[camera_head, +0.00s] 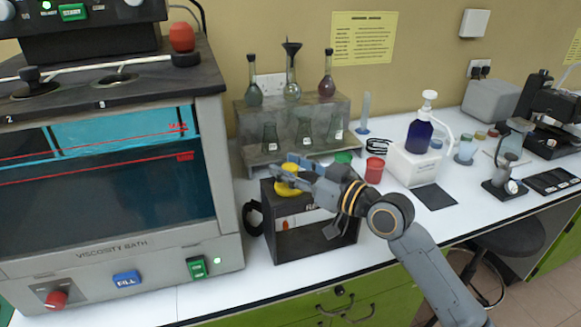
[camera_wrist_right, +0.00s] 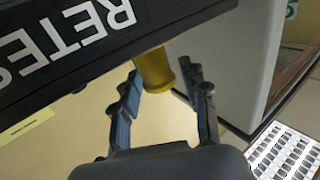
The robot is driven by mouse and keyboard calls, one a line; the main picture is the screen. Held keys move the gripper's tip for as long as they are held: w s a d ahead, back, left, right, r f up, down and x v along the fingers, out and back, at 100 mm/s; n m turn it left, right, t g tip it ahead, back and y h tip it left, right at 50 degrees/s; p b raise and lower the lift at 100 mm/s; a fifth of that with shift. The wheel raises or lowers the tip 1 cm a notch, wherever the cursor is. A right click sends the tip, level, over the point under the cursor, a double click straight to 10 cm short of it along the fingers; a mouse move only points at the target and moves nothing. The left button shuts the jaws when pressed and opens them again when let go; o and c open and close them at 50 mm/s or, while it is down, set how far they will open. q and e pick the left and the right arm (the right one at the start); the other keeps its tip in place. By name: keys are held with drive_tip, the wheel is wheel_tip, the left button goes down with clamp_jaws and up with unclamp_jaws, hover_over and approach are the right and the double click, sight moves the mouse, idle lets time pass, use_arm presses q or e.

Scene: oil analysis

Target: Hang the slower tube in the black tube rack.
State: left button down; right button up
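The black tube rack (camera_head: 290,208) stands on the white bench just right of the viscosity bath (camera_head: 140,255). White lettering starting "RE" shows on its front; the right wrist view shows the rack (camera_wrist_right: 60,55) with "RETES" upside down. A yellow tube top (camera_head: 290,187) sits at the rack's top left. My right gripper (camera_head: 288,170) is at this yellow part. In the right wrist view, its open fingers (camera_wrist_right: 160,85) stand either side of the yellow cylinder (camera_wrist_right: 155,68), with a gap visible on the right. Most of the tube is hidden. My left gripper is out of view.
A glassware stand (camera_head: 245,125) with several flasks is behind the rack. A red cup (camera_head: 374,170) and a white block with a blue bottle (camera_head: 418,137) are to the right. A red knob (camera_head: 181,37) tops the bath. Clear bench lies in front of the rack.

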drive_tip(key=shift+o, duration=0.2)
drive_tip(key=shift+f, duration=0.1)
drive_tip(key=shift+s+d, duration=0.15)
drive_tip(key=shift+d, duration=0.05)
drive_tip(key=v, duration=1.1)
drive_tip(key=shift+s+d, duration=0.2)
